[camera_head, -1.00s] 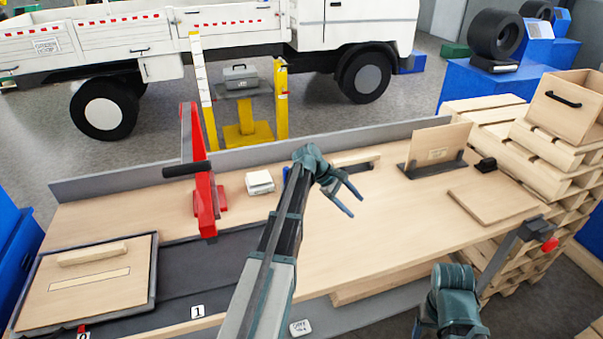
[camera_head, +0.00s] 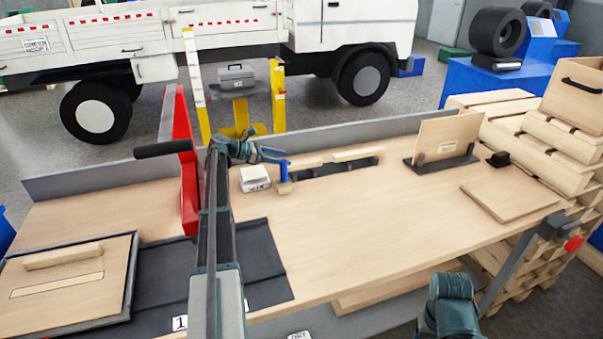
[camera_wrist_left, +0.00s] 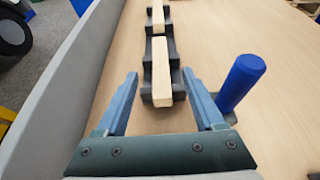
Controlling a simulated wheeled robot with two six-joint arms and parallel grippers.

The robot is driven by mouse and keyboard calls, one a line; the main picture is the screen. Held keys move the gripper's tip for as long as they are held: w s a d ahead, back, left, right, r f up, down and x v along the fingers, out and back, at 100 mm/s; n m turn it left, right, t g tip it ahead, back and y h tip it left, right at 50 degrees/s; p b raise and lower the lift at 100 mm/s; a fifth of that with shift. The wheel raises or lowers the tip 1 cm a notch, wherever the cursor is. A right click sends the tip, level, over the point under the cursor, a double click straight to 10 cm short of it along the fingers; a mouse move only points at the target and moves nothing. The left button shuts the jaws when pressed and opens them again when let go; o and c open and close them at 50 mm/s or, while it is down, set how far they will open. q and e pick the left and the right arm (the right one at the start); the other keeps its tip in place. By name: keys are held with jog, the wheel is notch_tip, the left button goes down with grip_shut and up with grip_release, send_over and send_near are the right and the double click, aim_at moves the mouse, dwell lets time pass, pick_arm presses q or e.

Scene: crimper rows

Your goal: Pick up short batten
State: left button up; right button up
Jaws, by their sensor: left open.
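Two pale wooden battens lie end to end in a dark slotted rack (camera_head: 335,168) near the back of the bench. The nearer batten (camera_wrist_left: 161,72) and farther batten (camera_wrist_left: 157,17) show in the left wrist view; in the head view they are the left batten (camera_head: 303,168) and right batten (camera_head: 357,154). I cannot tell for sure which is the short one. My left gripper (camera_head: 270,155) is open and empty, left of the rack, with its fingers (camera_wrist_left: 160,75) pointing along the nearer batten, one on each side in the picture. My right wrist shows low in the head view; its jaws are unclear.
A blue-handled tool (camera_wrist_left: 240,82) stands close by the right finger. A white block (camera_head: 254,178), red lever press (camera_head: 188,170) and grey back rail (camera_wrist_left: 60,80) are near. Another wooden strip (camera_head: 62,255) lies on the left board. The bench middle is clear.

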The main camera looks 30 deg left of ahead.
aim_at(297, 163)
pick_arm(q)
jog(key=shift+f+b, duration=0.3)
jog(key=shift+f, duration=0.35)
pick_arm(e)
jog(key=shift+f, duration=0.6)
pick_arm(q)
jog(key=shift+b+x, duration=1.45)
jog(key=shift+x, duration=2.3)
pick_arm(e)
notch_tip(297, 163, down, 3)
jog(key=shift+r, duration=0.1)
pick_arm(q)
grip_shut()
